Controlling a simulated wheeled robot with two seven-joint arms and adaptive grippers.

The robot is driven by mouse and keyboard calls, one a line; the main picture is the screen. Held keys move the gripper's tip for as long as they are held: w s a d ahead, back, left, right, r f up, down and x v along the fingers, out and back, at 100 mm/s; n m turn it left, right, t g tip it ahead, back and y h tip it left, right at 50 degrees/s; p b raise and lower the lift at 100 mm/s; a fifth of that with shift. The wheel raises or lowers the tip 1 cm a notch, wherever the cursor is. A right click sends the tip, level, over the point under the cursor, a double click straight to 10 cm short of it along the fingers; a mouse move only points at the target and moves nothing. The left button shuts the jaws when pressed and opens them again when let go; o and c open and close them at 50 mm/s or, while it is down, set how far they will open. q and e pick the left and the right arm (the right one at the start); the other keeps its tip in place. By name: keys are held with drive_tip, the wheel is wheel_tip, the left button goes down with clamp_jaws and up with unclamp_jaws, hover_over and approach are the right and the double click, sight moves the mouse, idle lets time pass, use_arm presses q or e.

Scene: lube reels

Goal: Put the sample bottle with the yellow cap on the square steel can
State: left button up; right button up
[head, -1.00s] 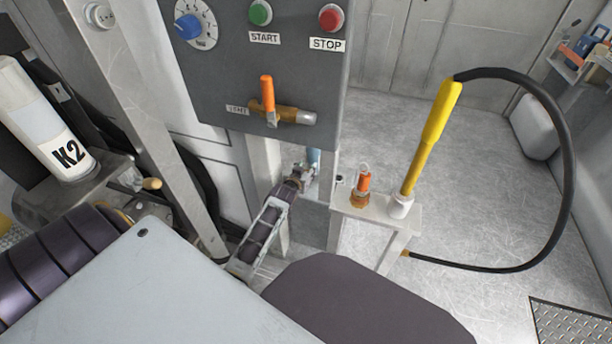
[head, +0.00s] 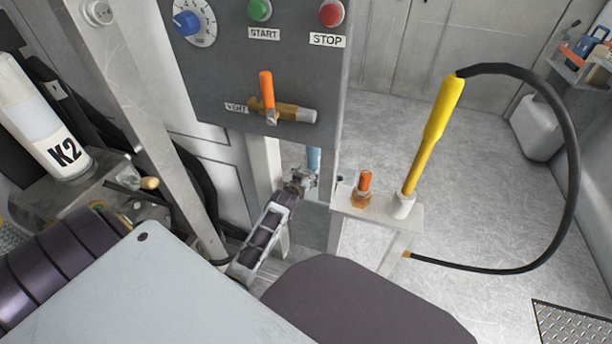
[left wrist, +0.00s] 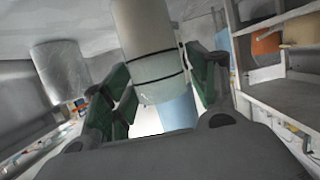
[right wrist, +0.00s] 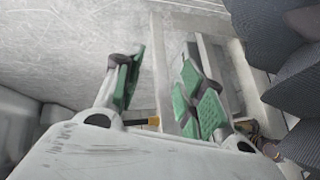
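I cannot make out the yellow-capped sample bottle or the square steel can for certain. A mustard-yellow rounded end (head: 150,183) shows below the K2 cylinder in the head view; I cannot tell whether it is a cap. My left gripper (head: 300,179) is small and partly hidden beside the control panel post, near a light blue upright piece. In the left wrist view its green-padded fingers (left wrist: 163,82) are apart, with a pale cylinder with dark bands (left wrist: 148,50) showing between or beyond them. My right gripper (right wrist: 164,65) is open and empty in the right wrist view.
The grey control panel (head: 285,70) with an orange lever stands ahead. Right of it is a small stand (head: 380,212) with a yellow handle (head: 435,130) and looping black hose (head: 573,150). The K2 cylinder (head: 45,125) stands at left.

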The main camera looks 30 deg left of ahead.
sight(308, 172)
use_arm(q)
drive_tip(key=shift+r, duration=0.15)
drive_tip(key=shift+s+d+r+p, duration=0.15)
drive_tip(key=shift+s+r+p, duration=0.15)
drive_tip(key=shift+s, duration=0.3)
drive_tip(key=shift+s+d+r, duration=0.1)
drive_tip(key=shift+s, duration=0.25)
drive_tip(key=shift+s+r+p, duration=0.15)
drive_tip(key=shift+s+p, duration=0.2)
drive_tip(key=shift+p, duration=0.05)
drive_tip(key=shift+s+d+r, duration=0.1)
drive_tip(key=shift+s+d, duration=0.05)
drive_tip(key=shift+s, duration=0.2)
drive_tip(key=p+v, duration=0.3)
drive_tip(key=v, duration=0.5)
drive_tip(key=shift+s, duration=0.15)
use_arm(e)
wheel_tip(308, 172, up, 10)
drive_tip(key=d+n+g+h, duration=0.1)
drive_tip(key=d, duration=0.1)
drive_tip(key=shift+s+g, duration=0.3)
drive_tip(key=shift+g, duration=0.1)
drive_tip(key=shift+w+d+f, duration=0.1)
